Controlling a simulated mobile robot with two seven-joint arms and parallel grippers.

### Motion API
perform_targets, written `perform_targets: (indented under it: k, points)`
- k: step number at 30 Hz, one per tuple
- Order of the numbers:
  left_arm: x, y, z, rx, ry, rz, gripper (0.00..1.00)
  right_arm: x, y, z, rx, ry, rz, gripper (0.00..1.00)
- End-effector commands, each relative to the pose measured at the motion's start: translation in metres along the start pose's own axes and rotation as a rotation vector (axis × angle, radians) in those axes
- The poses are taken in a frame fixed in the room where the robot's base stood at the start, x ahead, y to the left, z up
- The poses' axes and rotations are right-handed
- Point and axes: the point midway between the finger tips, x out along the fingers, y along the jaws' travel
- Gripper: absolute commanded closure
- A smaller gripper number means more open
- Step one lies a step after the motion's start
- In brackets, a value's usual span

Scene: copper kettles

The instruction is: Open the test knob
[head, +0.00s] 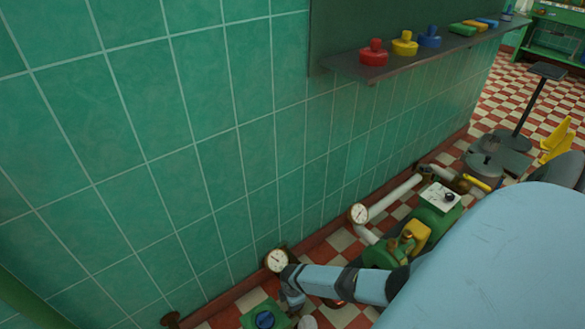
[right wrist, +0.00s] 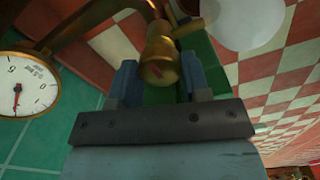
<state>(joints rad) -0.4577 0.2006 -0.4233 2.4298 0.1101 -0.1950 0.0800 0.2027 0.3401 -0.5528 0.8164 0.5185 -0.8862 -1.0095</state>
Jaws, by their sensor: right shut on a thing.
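In the right wrist view, a round brass knob (right wrist: 158,62) on a brass fitting sits between the two blue-grey fingers of my right gripper (right wrist: 160,80). The gripper is shut on this knob, which shows no readable label. In the head view my right gripper (head: 291,297) is low beside the wall, at the end of my pale blue arm. The knob is hidden there. A white dial gauge (head: 277,260) stands just behind the gripper, and a gauge also shows at the left of the wrist view (right wrist: 22,88). My left gripper is not in view.
A green tiled wall (head: 160,130) rises close to the gripper. Pale pipes (head: 395,197), a second gauge (head: 359,213) and a green pump (head: 385,256) stand to the right. A green block with a blue knob (head: 264,319) lies in front. A shelf (head: 400,62) holds coloured pieces.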

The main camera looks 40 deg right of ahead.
Motion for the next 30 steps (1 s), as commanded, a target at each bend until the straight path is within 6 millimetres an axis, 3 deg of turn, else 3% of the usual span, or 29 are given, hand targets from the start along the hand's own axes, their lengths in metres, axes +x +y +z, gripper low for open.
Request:
perform_targets:
  k: [17,18,21,30]
  points:
    - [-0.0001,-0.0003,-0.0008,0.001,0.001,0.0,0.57,0.0003,-0.0003,0.0003,-0.034,-0.001,0.0,0.81]
    - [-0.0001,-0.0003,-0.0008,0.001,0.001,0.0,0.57,0.0003,-0.0003,0.0003,-0.034,-0.001,0.0,0.52]
    - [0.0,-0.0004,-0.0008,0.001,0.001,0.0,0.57,0.0003,-0.0003,0.0002,-0.034,-0.001,0.0,0.31]
    - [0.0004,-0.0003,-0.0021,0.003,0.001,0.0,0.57,-0.002,0.0,0.0001,-0.033,0.0,0.0,0.31]
